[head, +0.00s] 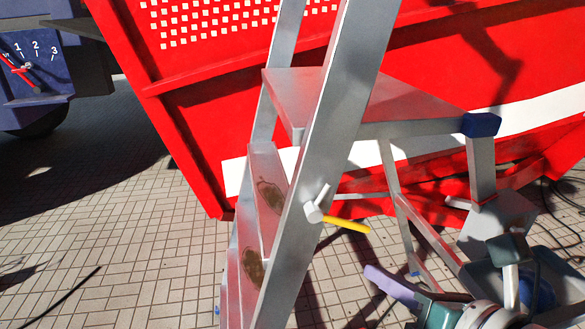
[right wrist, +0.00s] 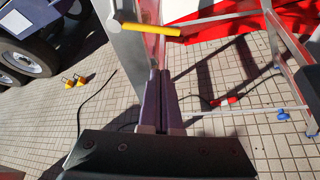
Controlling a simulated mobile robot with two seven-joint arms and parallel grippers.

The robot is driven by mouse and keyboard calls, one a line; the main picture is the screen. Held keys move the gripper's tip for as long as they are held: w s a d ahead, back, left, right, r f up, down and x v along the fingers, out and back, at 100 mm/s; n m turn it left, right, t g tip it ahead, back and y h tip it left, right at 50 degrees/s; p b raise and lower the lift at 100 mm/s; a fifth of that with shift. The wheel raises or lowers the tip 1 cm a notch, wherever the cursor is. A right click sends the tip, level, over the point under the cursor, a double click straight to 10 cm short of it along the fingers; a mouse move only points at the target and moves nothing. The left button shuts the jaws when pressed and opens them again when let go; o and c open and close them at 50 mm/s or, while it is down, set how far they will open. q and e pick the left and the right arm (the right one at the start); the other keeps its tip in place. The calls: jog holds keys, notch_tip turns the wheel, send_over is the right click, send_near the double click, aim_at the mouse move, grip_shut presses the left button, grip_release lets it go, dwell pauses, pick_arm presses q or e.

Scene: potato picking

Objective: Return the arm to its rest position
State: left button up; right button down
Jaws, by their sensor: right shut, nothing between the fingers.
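My right gripper (head: 375,274) shows at the lower right of the head view, its purple fingers pointing up and left past the ladder. In the right wrist view its two purple fingers (right wrist: 160,80) lie side by side, shut and empty. The fingertips are near the silver stepladder (head: 335,140), below a yellow bar (head: 345,224) that sticks out from the ladder's rail. The yellow bar also crosses the top of the right wrist view (right wrist: 150,29). I cannot tell whether the fingers touch the ladder. My left gripper is not in view.
A large red container (head: 205,110) stands behind the ladder. A dark blue vehicle part with a dial (head: 28,62) is at the upper left. Wheels (right wrist: 25,57) and small yellow objects (right wrist: 72,80) show in the right wrist view. Tiled floor (head: 130,220) is open at left.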

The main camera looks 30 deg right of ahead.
dwell(0.5)
jog(key=s+a+r+m+g, duration=0.1)
jog(key=s+a+m+g, duration=0.2)
jog(key=m, duration=0.6)
jog(key=s+a+r+m+g+y, duration=0.1)
jog(key=s+r+m+g, duration=0.15)
jog(key=s+m, duration=0.55)
jog(key=s+a+m+g, duration=0.2)
jog(key=a+m+g, duration=0.15)
jog(key=m, duration=0.75)
notch_tip(320, 180, up, 38)
jog(key=d+p, duration=0.1)
jog(key=p, duration=3.8)
jog(key=shift+d, duration=0.2)
jog(key=shift+r, duration=0.1)
